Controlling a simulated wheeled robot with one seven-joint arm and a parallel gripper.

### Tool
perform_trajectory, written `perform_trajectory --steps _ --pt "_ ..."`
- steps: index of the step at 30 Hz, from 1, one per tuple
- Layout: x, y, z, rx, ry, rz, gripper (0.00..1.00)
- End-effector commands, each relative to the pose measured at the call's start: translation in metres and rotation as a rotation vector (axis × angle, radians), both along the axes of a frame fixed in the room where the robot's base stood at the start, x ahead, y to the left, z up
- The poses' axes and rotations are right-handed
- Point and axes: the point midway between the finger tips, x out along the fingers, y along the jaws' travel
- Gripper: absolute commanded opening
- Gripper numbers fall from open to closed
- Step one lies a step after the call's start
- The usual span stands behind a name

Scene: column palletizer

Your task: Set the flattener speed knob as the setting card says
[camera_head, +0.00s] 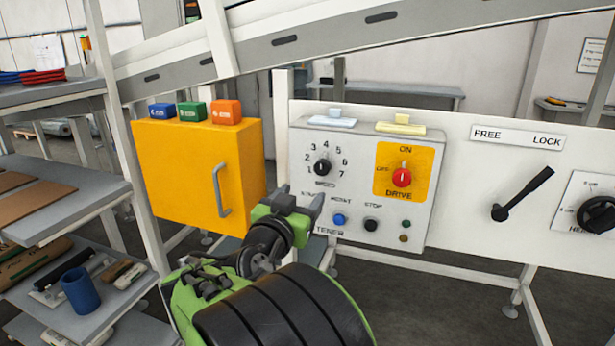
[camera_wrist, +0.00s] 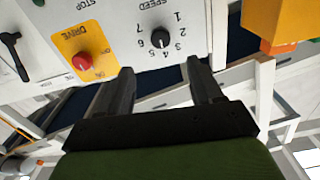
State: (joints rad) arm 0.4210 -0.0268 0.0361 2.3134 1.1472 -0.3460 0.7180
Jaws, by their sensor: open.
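The speed knob (camera_head: 322,167) is a black round knob on the grey control panel (camera_head: 357,190), ringed by numbers 1 to 7. In the wrist view the knob (camera_wrist: 160,38) appears upside down, just beyond the fingertips and between their lines. A light pointer mark shows on it, but I cannot tell surely which number it meets. My gripper (camera_head: 300,199) is open and empty, in front of the panel's lower left, below the knob and apart from it. It also shows in the wrist view (camera_wrist: 160,68). I cannot identify a readable setting card.
A red drive switch (camera_head: 402,177) on a yellow plate is right of the knob. Blue (camera_head: 340,219) and black (camera_head: 371,224) buttons sit below. A yellow cabinet (camera_head: 185,175) with a handle stands left. A black lever (camera_head: 522,195) is farther right on the white board.

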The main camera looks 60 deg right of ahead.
Motion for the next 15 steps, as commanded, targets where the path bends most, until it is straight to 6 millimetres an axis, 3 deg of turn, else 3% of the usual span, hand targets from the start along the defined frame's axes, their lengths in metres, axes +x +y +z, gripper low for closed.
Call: perform_trajectory --steps 9,15 --pt "0.011 -0.082 0.002 0.002 0.003 -0.006 0.65" --pt "0.018 -0.117 0.001 0.002 0.001 -0.001 0.65"
